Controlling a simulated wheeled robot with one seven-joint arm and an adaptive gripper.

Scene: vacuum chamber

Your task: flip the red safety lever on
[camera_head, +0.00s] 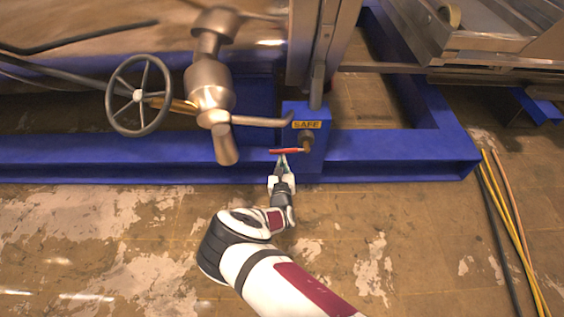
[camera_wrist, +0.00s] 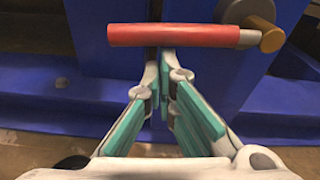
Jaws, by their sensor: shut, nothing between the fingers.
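The red safety lever (camera_head: 285,151) sticks out to the left from a brass pivot (camera_head: 306,142) on a blue box with a yellow SAFE label (camera_head: 306,125). In the wrist view the lever's red handle (camera_wrist: 172,35) lies level across the top, with its grey rod running right to the brass pivot (camera_wrist: 258,30). My gripper (camera_head: 281,157) is shut and empty, with its tips just below the handle. In the wrist view the fingertips of my gripper (camera_wrist: 161,56) meet under the handle's middle. I cannot tell whether they touch it.
A blue frame beam (camera_head: 400,152) runs behind the box. A handwheel (camera_head: 139,95) and a metal valve body (camera_head: 209,90) stand to the upper left, with a pipe reaching to the box. Cables (camera_head: 510,230) lie at the right. The stained floor in front is otherwise clear.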

